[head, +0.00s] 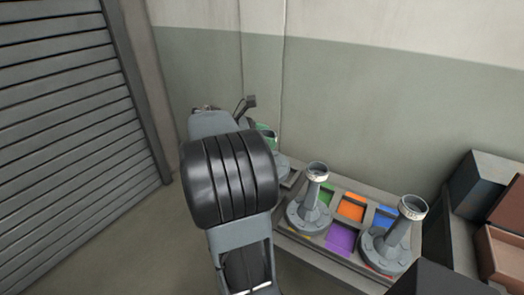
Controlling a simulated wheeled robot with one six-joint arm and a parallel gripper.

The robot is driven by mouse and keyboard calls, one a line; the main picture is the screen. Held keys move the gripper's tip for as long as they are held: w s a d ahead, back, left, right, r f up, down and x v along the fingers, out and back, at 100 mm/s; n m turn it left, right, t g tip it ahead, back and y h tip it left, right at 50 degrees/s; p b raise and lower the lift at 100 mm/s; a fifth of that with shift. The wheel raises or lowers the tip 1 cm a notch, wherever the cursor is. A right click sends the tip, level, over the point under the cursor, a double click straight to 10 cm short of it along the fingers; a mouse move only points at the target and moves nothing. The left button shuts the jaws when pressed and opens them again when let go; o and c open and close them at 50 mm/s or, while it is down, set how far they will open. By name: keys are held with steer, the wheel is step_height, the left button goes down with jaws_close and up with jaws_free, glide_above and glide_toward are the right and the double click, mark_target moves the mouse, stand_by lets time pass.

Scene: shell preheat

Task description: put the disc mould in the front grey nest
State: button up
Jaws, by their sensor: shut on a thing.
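My arm fills the middle of the head view, and its dark ribbed joint blocks what lies behind it. My gripper's fingers are hidden behind the arm, so I cannot see what is between them. Two grey moulds with round flanged bases and tilted, ring-topped stems show to the right: one mid-tray (308,207) and one at the right end (392,243). I cannot tell which is the disc mould. No grey nest is clearly visible.
The grey tray (322,251) has coloured squares: orange (351,207), purple (341,238), blue (383,217) and green (326,195). Boxes (484,178) stand at the far right. A wall rises behind the tray, and a slatted shutter (70,130) is at left. Floor is open at lower left.

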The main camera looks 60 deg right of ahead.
mark_target(277, 154)
steer(key=d+f, duration=0.1)
steer(key=w+f, duration=0.1)
steer(key=f, duration=0.1)
steer(key=w+d+f, duration=0.1)
steer(key=shift+w+d+f, duration=0.2)
steer(key=shift+w+d, duration=0.05)
steer(key=shift+d, duration=0.1)
steer(key=shift+w+d+f, duration=0.1)
steer(key=shift+f, duration=1.7)
steer(key=o, duration=1.6)
steer(key=shift+f, duration=0.1)
steer(key=shift+o, duration=0.2)
